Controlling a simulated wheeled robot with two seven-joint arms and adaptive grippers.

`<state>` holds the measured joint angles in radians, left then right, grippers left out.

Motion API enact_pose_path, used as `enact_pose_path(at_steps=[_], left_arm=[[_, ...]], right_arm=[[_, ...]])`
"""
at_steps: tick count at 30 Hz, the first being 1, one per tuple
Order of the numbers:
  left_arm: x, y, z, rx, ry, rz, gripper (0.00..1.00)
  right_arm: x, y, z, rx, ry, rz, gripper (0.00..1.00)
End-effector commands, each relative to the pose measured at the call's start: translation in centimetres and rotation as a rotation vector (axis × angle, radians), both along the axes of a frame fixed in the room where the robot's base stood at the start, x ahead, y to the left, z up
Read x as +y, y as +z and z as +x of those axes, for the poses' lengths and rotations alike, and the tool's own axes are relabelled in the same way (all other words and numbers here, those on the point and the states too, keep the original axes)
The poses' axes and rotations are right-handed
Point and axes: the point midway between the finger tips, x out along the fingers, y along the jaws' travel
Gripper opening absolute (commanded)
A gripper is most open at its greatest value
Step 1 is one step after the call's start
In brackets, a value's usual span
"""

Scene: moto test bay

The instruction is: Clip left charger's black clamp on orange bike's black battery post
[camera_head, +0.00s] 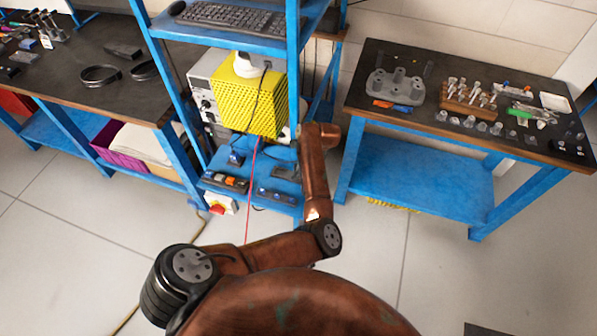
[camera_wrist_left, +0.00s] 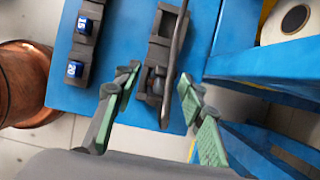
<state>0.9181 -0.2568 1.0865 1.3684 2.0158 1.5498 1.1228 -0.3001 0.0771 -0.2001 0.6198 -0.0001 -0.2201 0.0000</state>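In the left wrist view my left gripper (camera_wrist_left: 160,106) is open, its green-padded fingers spread apart over the edge of a blue shelf. A dark part that looks like a black clamp (camera_wrist_left: 157,82) lies between the fingers, with a gap on either side. A black cable or strip (camera_wrist_left: 179,48) runs up from it. In the head view my brown arm reaches to the blue rack, and its gripper is hidden. Small devices (camera_head: 226,181) sit on the rack's low shelf; I cannot tell which is the left charger. The orange bike and its battery post are not in view.
The blue rack (camera_head: 167,75) holds a keyboard (camera_head: 228,16) and a yellow box (camera_head: 246,97). A red cable (camera_head: 251,190) hangs to the floor. Workbenches stand left (camera_head: 62,84) and right (camera_head: 352,90). In the wrist view a rack beam (camera_wrist_left: 265,63) is right of the fingers.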

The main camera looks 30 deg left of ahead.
Motion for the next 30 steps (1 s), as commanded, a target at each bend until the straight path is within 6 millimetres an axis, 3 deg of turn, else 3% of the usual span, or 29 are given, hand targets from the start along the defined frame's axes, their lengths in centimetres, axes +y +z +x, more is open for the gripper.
enact_pose_path(at_steps=[9, 26, 30], left_arm=[[0.03, -0.10, 0.03, -0.001, 0.000, 0.000, 0.38], [0.01, -0.09, 0.04, -0.001, 0.000, 0.000, 0.00], [0.03, -0.06, 0.05, -0.002, 0.000, 0.001, 0.00]], right_arm=[[-0.28, 0.03, 0.03, 0.000, 0.001, -0.003, 0.40], [-0.49, 0.05, 0.05, -0.001, 0.002, -0.005, 0.40], [-0.48, 0.05, 0.05, -0.001, 0.002, -0.005, 0.40]])
